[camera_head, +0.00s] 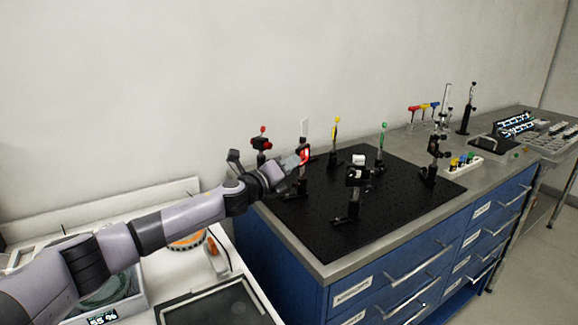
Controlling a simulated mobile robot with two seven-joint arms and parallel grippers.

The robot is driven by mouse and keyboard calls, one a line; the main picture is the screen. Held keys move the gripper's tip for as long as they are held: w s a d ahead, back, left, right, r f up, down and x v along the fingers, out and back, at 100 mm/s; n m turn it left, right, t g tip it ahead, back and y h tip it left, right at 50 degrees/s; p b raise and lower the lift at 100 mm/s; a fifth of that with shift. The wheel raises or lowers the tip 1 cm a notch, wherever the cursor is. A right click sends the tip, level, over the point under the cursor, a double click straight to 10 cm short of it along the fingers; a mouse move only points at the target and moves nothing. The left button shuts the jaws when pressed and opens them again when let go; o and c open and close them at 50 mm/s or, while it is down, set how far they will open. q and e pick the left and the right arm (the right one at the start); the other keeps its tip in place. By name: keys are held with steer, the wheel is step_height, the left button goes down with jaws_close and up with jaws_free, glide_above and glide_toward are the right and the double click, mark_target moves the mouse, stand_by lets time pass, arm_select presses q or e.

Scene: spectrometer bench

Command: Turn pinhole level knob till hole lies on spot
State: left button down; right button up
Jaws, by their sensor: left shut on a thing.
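My left gripper (291,161) reaches over the left end of the black breadboard (320,222). It is shut on a small part at a dark post mount (302,185), seemingly the pinhole level knob; the gripper hides most of it. A bright red patch (305,155) shows right at the fingertips. The hole and the spot are too small to make out. My right gripper is out of view.
A red-topped mount (262,142) stands just behind my gripper. Yellow-topped (336,132) and green-topped (382,139) posts stand farther back. A black mount with a white top (355,178) stands near the front, another (432,155) at right. The board's front is clear.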

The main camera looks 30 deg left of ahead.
arm_select(q)
steer(key=shift+f, duration=0.15)
steer(key=c, duration=1.1)
jaws_free()
steer(key=shift+s, duration=0.1)
steer(key=shift+o, duration=0.2)
steer(key=shift+s, duration=0.1)
steer(key=s+a, duration=0.1)
steer(key=s, duration=0.6)
steer(key=shift+b, duration=0.45)
